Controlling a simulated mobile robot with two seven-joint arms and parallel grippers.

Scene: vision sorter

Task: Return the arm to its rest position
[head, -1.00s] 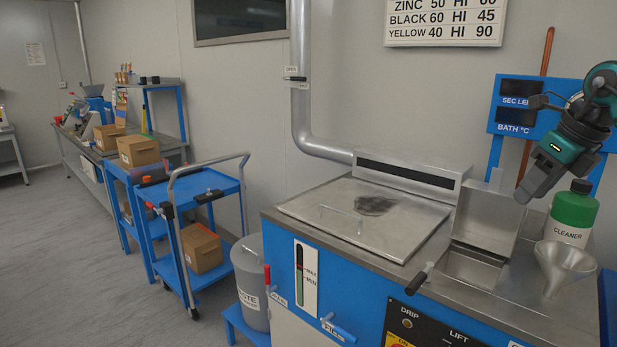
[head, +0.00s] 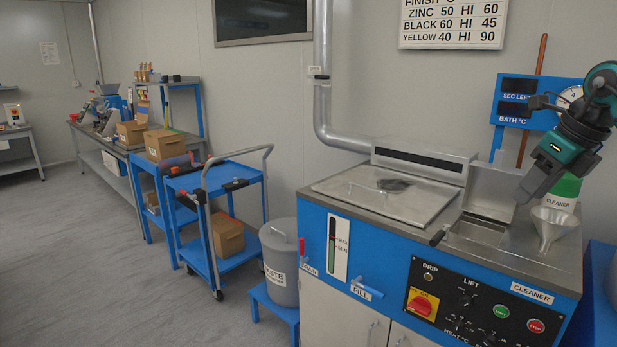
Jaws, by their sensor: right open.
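My right gripper (head: 532,190) hangs at the right side of the view, pointing down and to the left, above the right end of the metal machine top. It is open, and I see nothing held in it. My left gripper is not in view.
The blue machine (head: 385,243) has a lidded bath (head: 347,190), a small open basin (head: 478,233) and a control panel (head: 473,310). A blue cart (head: 195,182) and a grey lidded bin (head: 281,258) stand to its left. The floor (head: 90,260) at the left is clear.

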